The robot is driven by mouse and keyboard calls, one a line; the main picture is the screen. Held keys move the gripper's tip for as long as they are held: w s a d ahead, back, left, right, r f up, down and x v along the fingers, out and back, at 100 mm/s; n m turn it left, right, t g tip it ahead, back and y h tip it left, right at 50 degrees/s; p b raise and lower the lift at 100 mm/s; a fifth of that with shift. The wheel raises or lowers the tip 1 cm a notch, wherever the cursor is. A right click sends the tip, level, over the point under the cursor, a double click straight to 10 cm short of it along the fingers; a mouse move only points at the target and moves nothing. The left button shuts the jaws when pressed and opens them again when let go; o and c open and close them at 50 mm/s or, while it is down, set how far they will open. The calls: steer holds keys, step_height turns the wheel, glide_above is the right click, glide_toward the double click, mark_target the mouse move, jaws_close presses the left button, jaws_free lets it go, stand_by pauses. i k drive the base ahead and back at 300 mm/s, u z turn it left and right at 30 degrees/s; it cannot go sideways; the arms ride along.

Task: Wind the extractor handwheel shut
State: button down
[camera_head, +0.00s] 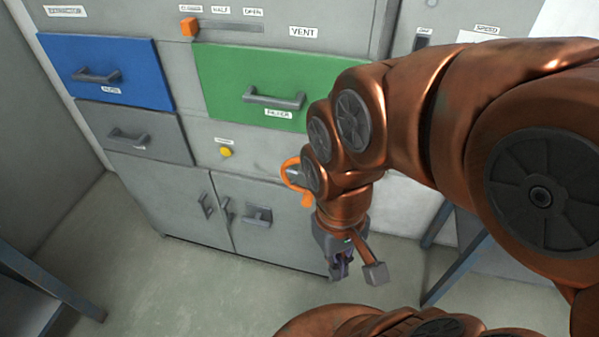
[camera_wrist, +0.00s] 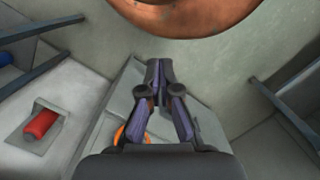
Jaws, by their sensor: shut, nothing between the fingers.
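An orange ring, which looks like the handwheel (camera_head: 288,176), sits on the grey cabinet front, right of a yellow button. My arm hides most of it. A piece of the orange ring (camera_wrist: 121,137) also shows beside my gripper's left finger in the wrist view. My gripper (camera_head: 340,270) hangs pointing down in front of the cabinet's lower right, below the ring. In the wrist view, my gripper's fingertips (camera_wrist: 158,66) are together with nothing between them. I cannot tell how far the wheel is turned.
The cabinet has a blue drawer (camera_head: 130,60), a green drawer (camera_head: 235,75), a grey drawer (camera_head: 165,135) and double doors (camera_head: 165,195). An orange slider (camera_head: 189,27) sits at the CLOSED end of the vent scale. Blue-grey frames stand at both sides. Floor (camera_head: 200,290) is clear in front.

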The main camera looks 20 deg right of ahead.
mark_target(308, 197)
steer(key=z, duration=0.6)
steer(key=k, duration=1.05)
steer(key=u, duration=1.65)
steer(key=i, duration=0.5)
steer(key=z, duration=0.05)
